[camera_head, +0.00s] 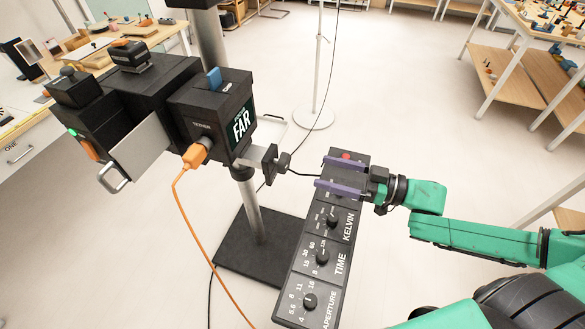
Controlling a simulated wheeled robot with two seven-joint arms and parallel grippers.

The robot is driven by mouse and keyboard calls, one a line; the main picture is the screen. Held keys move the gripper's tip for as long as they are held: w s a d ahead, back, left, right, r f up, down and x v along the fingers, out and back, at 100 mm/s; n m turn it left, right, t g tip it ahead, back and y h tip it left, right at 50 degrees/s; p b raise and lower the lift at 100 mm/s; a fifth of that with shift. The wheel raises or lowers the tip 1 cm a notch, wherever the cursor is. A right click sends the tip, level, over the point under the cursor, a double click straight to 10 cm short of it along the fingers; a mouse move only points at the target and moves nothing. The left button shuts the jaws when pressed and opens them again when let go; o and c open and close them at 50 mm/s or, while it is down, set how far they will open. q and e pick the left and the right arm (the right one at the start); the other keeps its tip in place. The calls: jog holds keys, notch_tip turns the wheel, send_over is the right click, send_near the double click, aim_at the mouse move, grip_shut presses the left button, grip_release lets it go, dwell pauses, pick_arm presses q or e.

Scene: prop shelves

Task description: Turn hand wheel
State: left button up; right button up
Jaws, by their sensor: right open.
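A long black control panel (289,291) slants across the lower middle and carries round black knobs. The aperture knob (310,300), the time knob (322,257) and the Kelvin knob (333,221) show. No separate hand wheel can be made out. My right gripper (334,175) comes in from the right over the panel's far end. Its two purple fingers are apart, one beyond the other, with no object clearly held between them. A red button (346,156) shows just beyond the far finger. The gripper hides part of the panel. My left gripper is not in view.
A black camera-like device (150,92) on a metal pole stands at the left, with an orange cable (181,200) hanging from it. Its black base (248,252) is on the floor. Wooden tables stand at the upper left and upper right.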

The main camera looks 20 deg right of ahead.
aim_at(288, 165)
jog(key=x, duration=0.9)
jog(key=shift+r, duration=0.15)
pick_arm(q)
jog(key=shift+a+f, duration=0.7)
pick_arm(e)
jog(key=shift+w+a, duration=0.15)
jog(key=shift+a, duration=0.25)
jog(key=shift+c, duration=0.3)
jog(key=c, duration=1.3)
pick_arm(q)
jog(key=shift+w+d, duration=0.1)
pick_arm(e)
jog(key=shift+n, duration=0.3)
jog(key=n, duration=0.1)
jog(key=n+b, duration=0.1)
jog(key=n, duration=0.3)
jog(key=shift+f, duration=0.25)
pick_arm(q)
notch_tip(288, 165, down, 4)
jog(key=b, duration=0.2)
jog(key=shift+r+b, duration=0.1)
jog(key=shift+b, duration=0.3)
pick_arm(e)
jog(key=n, duration=0.6)
jog(key=shift+a, duration=0.1)
